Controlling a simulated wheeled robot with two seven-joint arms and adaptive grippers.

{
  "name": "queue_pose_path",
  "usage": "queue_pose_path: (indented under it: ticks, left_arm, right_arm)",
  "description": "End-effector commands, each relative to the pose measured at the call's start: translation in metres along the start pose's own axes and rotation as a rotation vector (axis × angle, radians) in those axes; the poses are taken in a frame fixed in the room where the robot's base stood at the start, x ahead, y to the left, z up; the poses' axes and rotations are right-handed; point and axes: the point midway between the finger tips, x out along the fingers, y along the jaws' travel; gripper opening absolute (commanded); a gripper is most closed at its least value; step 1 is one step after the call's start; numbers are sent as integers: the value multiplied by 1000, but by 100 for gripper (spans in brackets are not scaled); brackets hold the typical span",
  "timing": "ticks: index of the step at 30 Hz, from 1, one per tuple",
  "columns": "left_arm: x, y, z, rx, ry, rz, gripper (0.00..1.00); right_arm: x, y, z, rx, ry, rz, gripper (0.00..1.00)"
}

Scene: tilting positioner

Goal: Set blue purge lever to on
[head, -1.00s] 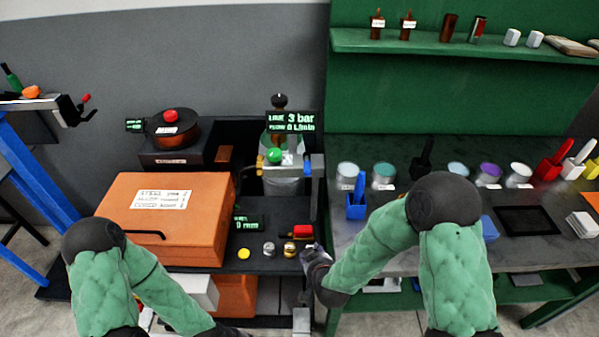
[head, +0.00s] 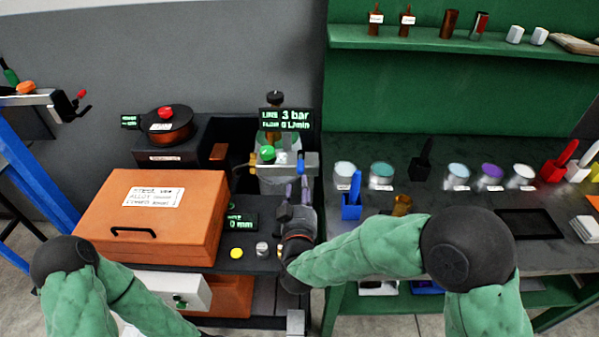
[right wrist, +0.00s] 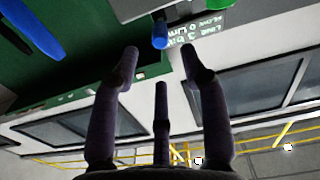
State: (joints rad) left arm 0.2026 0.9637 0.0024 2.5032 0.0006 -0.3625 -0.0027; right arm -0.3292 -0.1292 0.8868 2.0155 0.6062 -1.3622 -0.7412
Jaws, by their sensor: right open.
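The blue purge lever (head: 301,163) hangs down from the grey valve block (head: 311,160) on the regulator stand. In the right wrist view the blue lever (right wrist: 160,32) shows ahead, between and beyond the fingertips. My right gripper (head: 293,188) points up toward the lever from just below it, open and empty; its fingers (right wrist: 160,68) are spread apart, with a gap to the lever. The display (head: 287,119) above reads line 3 bar and flow 0 L/min. My left gripper is out of view; only its arm shows at lower left.
A green knob (head: 267,153) sits left of the lever. An orange case (head: 190,235) stands at the left of the dark bench. A blue holder (head: 351,208) and several cans stand on the right bench. A yellow button (head: 236,253) lies lower left of my right gripper.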

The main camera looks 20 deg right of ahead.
Motion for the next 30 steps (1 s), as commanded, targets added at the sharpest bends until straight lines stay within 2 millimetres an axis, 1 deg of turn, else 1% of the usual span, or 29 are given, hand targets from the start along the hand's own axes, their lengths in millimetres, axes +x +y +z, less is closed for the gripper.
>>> queue_pose_path:
  ticks: [1,6,12,18,26,27,29,30]
  left_arm:
    - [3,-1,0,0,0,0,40]
    - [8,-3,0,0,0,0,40]
    - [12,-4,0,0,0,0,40]
    - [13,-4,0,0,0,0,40]
    - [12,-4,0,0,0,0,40]
    - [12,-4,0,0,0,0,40]
    - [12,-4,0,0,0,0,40]
    - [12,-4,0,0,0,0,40]
  right_arm:
    - [10,0,2,1,0,2,45]
    - [40,0,2,0,-1,2,45]
    - [66,-1,2,0,-1,-1,45]
    - [76,0,1,0,-1,-2,45]
    - [76,-1,1,0,-1,-2,45]
    - [76,-1,1,0,-1,-2,33]
    - [76,-1,1,0,-1,-2,16]
    - [76,-1,1,0,-1,-2,5]
